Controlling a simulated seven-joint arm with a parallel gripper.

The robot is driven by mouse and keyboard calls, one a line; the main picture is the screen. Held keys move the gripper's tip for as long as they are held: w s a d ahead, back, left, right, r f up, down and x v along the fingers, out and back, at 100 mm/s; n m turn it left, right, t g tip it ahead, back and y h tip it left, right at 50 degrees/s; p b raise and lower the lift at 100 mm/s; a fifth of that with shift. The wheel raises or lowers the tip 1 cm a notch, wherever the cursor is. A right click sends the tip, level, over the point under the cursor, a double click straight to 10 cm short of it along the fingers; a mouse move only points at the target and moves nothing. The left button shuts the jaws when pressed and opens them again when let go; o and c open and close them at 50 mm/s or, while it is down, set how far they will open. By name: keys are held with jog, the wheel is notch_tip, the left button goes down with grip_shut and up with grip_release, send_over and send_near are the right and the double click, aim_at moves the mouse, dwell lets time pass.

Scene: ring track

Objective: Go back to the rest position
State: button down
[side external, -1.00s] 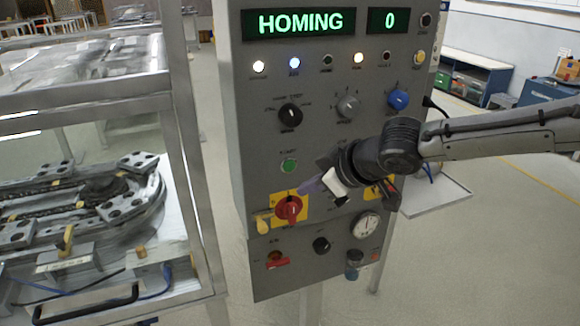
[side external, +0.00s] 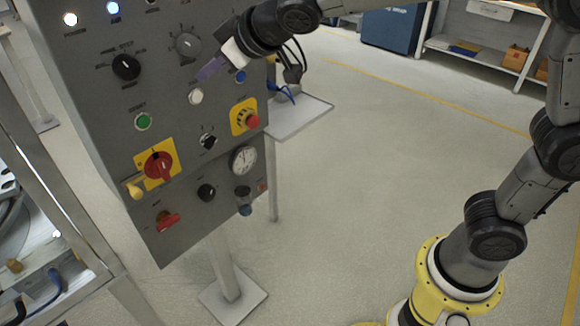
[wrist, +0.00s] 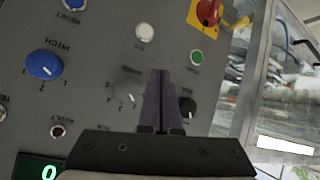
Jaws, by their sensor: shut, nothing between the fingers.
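My gripper (side external: 207,70) has narrow purple fingers, shut together with nothing between them. In the side view it is in front of the upper part of the grey control panel (side external: 100,130), between the grey knob (side external: 188,44) and the white button (side external: 196,96). In the wrist view the shut fingers (wrist: 160,85) point toward the panel (wrist: 95,85), with the grey knob (wrist: 127,92) left of them and the black knob (wrist: 187,108) right. I cannot tell the exact gap to the panel; no contact shows.
The red rotary switch (side external: 159,165) and red emergency stop (side external: 252,120) stick out lower on the panel. The framed track cabinet (side external: 75,225) is at the left. Open floor lies to the right.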

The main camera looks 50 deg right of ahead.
jog(key=s+d+r+m+h, duration=0.25)
jog(key=s+d+m, duration=0.25)
jog(key=s+d, duration=1.15)
jog(key=s+f+g, duration=0.5)
jog(key=s+f, duration=0.7)
jog(key=s, duration=0.4)
jog(key=shift+f+y, duration=0.15)
jog(key=shift+y, duration=0.2)
dwell(1.5)
